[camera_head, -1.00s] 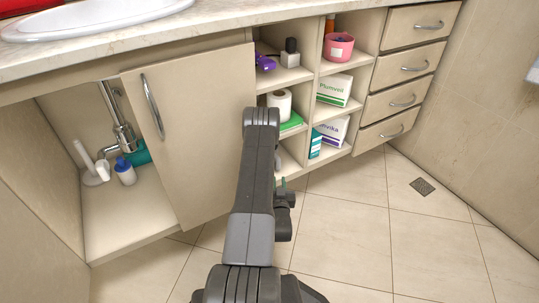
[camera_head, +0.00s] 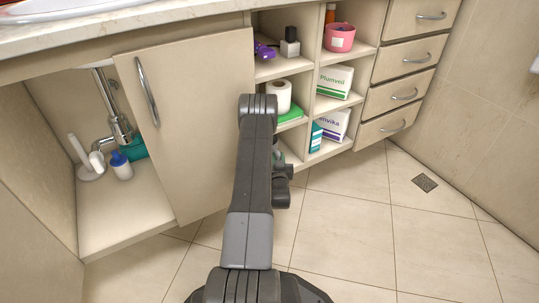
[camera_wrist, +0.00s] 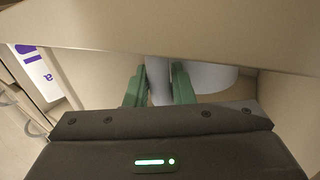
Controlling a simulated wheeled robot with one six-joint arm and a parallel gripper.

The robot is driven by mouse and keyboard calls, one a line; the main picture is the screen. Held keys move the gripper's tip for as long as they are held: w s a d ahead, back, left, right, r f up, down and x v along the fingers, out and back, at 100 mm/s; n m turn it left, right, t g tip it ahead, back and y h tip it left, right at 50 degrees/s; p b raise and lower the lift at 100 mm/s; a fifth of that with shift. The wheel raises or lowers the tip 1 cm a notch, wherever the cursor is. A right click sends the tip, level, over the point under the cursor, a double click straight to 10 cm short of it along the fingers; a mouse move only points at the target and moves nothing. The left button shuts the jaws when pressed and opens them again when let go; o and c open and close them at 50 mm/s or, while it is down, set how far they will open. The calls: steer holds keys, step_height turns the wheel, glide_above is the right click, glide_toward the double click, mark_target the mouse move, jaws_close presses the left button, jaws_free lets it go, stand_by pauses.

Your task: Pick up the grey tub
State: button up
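The grey tub (camera_wrist: 208,76) shows in the wrist view as a pale grey rounded shape under a shelf board. My gripper (camera_wrist: 159,82) has its two green fingers apart, with a pale grey part of the tub showing between them. The larger part of the tub is to the right, behind the right finger. Whether the fingers touch it I cannot tell. In the head view my gripper (camera_head: 277,157) is at the lower shelf opening, mostly behind my arm, and the tub is hidden there.
A shelf board (camera_wrist: 160,28) runs close above the fingers. A white box with purple lettering (camera_wrist: 38,72) stands left in the wrist view. Above, a paper roll (camera_head: 279,95) stands on a green item. The cabinet door (camera_head: 190,125) hangs open left of my arm.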

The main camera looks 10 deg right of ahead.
jaws_close()
